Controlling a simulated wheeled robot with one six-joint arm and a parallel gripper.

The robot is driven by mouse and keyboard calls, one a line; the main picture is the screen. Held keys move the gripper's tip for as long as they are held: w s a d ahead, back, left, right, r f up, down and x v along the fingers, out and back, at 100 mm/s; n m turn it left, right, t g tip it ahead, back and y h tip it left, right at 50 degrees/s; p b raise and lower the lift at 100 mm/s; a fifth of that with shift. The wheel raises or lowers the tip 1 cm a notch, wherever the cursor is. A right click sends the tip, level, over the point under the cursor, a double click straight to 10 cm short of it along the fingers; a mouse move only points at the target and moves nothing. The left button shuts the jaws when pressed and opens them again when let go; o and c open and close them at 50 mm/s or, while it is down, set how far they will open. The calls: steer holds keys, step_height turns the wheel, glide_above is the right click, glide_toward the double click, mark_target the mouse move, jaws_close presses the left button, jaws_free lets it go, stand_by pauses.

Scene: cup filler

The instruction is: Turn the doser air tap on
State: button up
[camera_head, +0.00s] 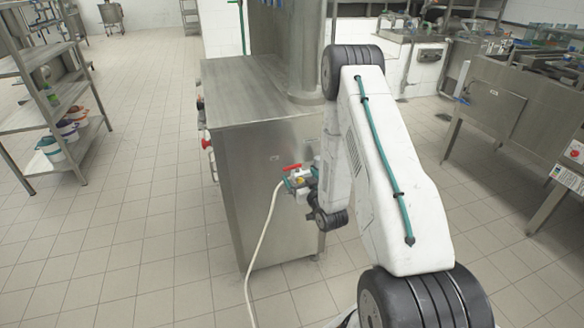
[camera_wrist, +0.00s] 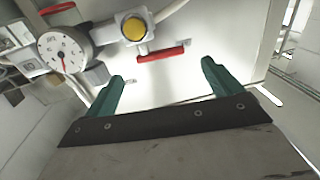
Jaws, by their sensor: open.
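A red tap lever (camera_wrist: 163,53) shows in the wrist view on the side of the steel cabinet, lying roughly crosswise beside a round yellow-capped fitting (camera_wrist: 133,26). A red handle (camera_head: 291,167) also shows on the cabinet side in the head view. My gripper (camera_wrist: 161,75) is open and empty, its two green fingers spread apart. The red lever is just beyond the fingertips, between them in the picture; contact is not visible. In the head view my gripper is at the tap and partly hidden by my arm.
A round gauge (camera_wrist: 65,50) and a second red handle (camera_wrist: 57,8) are left of the lever. A pale hose (camera_head: 262,228) hangs from the fittings to the floor. The steel cabinet (camera_head: 255,90) stands close. A shelf rack (camera_head: 60,110) is at left; tiled floor between is clear.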

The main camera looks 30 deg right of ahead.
mark_target(293, 168)
steer(key=w, duration=0.4)
steer(key=w+d, duration=0.1)
steer(key=w, duration=0.2)
steer(key=shift+w+d, duration=0.1)
steer(key=shift+c, duration=0.3)
steer(key=c, duration=0.9)
